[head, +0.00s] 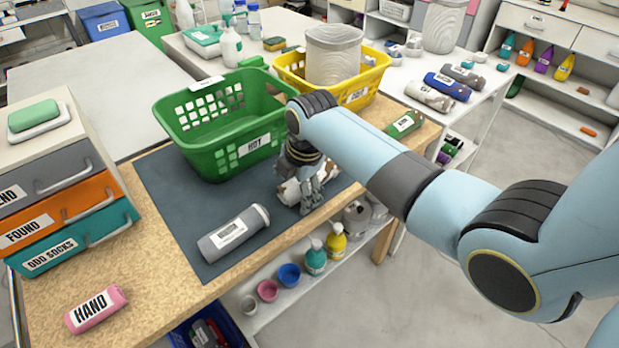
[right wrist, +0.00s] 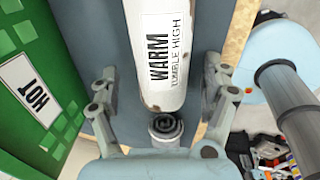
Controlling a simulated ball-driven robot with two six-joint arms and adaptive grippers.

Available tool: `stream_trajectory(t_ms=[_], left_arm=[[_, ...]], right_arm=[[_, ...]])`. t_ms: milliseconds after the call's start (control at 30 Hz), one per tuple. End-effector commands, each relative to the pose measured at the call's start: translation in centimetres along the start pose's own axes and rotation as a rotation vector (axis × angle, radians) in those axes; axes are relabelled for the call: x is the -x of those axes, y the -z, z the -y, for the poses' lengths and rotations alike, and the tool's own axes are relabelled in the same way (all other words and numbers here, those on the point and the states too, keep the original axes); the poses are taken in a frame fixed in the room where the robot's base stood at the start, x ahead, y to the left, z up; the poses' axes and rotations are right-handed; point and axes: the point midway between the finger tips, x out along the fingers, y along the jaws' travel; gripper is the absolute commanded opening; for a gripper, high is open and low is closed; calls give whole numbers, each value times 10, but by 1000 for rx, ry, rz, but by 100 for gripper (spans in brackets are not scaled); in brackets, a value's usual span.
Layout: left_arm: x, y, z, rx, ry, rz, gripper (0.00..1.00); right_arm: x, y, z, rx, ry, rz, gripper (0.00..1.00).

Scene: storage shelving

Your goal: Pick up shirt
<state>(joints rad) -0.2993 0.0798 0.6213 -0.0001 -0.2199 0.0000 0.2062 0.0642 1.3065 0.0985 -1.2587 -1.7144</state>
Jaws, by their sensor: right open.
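A rolled white shirt with brown patches (head: 286,192) lies on the dark mat (head: 165,185), partly hidden behind my right gripper (head: 309,203). In the right wrist view the rolled shirt (right wrist: 161,55) has a label reading WARM, TUMBLE HIGH. My right gripper (right wrist: 160,95) is open, with one finger on each side of the roll. I cannot tell whether the fingers touch it. Another rolled shirt, grey with a white label (head: 234,233), lies on the mat to the left. My left gripper is not in view.
A green HOT basket (head: 218,125) stands close behind the right gripper. A yellow basket (head: 368,82) holds a pale bin. Labelled drawers (head: 68,205) stand at left, a pink HAND roll (head: 96,309) in front. A green roll (head: 405,123) lies at right.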

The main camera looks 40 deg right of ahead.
Motion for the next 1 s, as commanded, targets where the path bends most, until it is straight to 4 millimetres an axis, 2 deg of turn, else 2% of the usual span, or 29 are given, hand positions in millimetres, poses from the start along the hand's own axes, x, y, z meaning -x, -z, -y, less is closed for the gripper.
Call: stream_trajectory(t_ms=[133,167,633,1000], left_arm=[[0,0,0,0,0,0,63],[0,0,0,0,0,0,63],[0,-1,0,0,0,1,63],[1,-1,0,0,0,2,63]], right_arm=[[0,0,0,0,-1,0,81],[0,0,0,0,-1,0,78],[1,0,0,0,0,0,17],[6,0,-2,0,-3,0,15]])
